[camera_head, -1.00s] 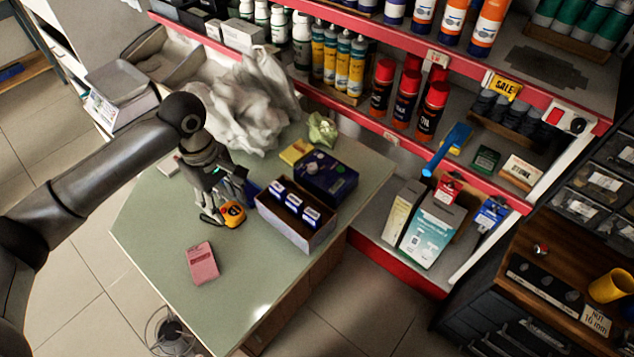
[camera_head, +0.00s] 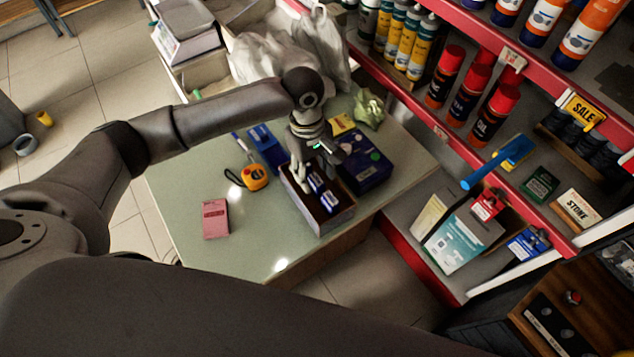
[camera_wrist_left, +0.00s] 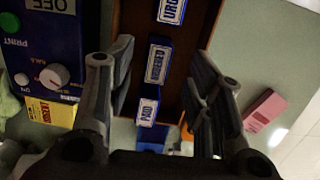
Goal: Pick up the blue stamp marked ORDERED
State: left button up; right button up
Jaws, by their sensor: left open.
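The stamp box (camera_head: 330,222) stands on the green counter and holds blue stamps in a row. In the left wrist view, the middle stamp (camera_wrist_left: 157,64), whose label seems to read ORDERED, lies between the one that seems to read URGENT (camera_wrist_left: 172,11) and the PAID one (camera_wrist_left: 148,110). In the head view the middle stamp (camera_head: 315,182) shows beside my fingers; the PAID stamp is hidden there. My left gripper (camera_head: 312,160) is over the box, empty. In the wrist view its open fingers (camera_wrist_left: 163,80) are on either side of the row. My right gripper is out of view.
A dark blue machine (camera_head: 368,168) with knobs stands right against the box. A yellow tape measure (camera_head: 254,177), a blue object (camera_head: 267,147) and a pink pad (camera_head: 215,219) lie to the left. Red-edged shelves (camera_head: 420,105) rise behind. The front of the counter is clear.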

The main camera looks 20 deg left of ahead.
aim_at(316, 178)
pick_arm(q)
jog(key=f, duration=0.3)
jog(key=shift+d+f, duration=0.2)
jog(key=shift+d, duration=0.1)
grip_shut()
jog(key=shift+r, duration=0.1)
